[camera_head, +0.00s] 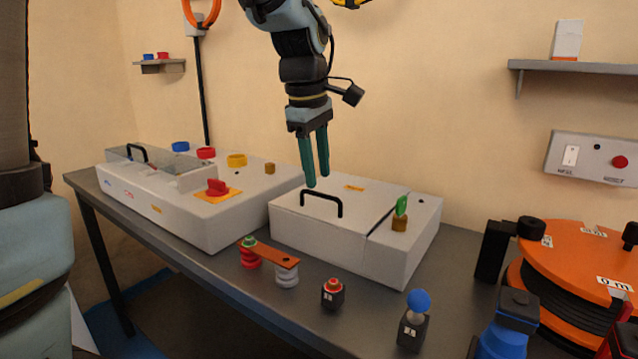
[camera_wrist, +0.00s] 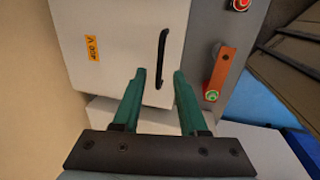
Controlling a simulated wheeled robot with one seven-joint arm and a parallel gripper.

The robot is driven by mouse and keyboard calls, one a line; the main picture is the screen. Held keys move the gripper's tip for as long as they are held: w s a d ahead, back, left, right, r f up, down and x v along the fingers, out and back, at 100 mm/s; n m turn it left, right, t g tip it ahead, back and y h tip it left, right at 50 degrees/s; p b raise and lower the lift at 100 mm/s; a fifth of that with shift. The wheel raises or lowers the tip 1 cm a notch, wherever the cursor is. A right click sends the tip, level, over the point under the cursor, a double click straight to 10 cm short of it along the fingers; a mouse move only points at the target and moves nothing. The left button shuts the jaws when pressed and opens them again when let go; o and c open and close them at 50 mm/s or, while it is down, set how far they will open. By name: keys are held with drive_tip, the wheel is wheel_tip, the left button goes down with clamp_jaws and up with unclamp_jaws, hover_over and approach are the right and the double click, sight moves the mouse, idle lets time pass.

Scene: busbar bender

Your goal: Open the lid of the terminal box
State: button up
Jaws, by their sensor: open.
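The terminal box (camera_head: 335,243) is a white box on the grey table, and its lid (camera_head: 370,198) lies flat and closed. A black bar handle (camera_head: 322,198) stands on the lid near its front left edge. In the wrist view the lid (camera_wrist: 115,60) bears an orange 400 V label, and the handle (camera_wrist: 162,58) lies ahead of the fingertips. My gripper (camera_head: 318,183) points down above the lid, just behind the handle in the head view. Its green fingers are apart with nothing between them; the gripper also shows in the wrist view (camera_wrist: 160,75).
A larger white box (camera_head: 190,215) with a red knob stands to the left. A copper bar on insulators (camera_head: 270,252), a red button block (camera_head: 333,293) and a blue-knobbed block (camera_head: 416,315) line the front. A green-topped brass post (camera_head: 400,213) rises on the box's right part.

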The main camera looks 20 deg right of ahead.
sight(319, 212)
drive_tip(key=shift+w+d+f, duration=0.1)
drive_tip(key=shift+d+f, duration=0.05)
drive_tip(key=shift+f, duration=0.65)
drive_tip(key=shift+w+d+f, duration=0.1)
drive_tip(key=shift+f, duration=0.7)
clamp_jaws()
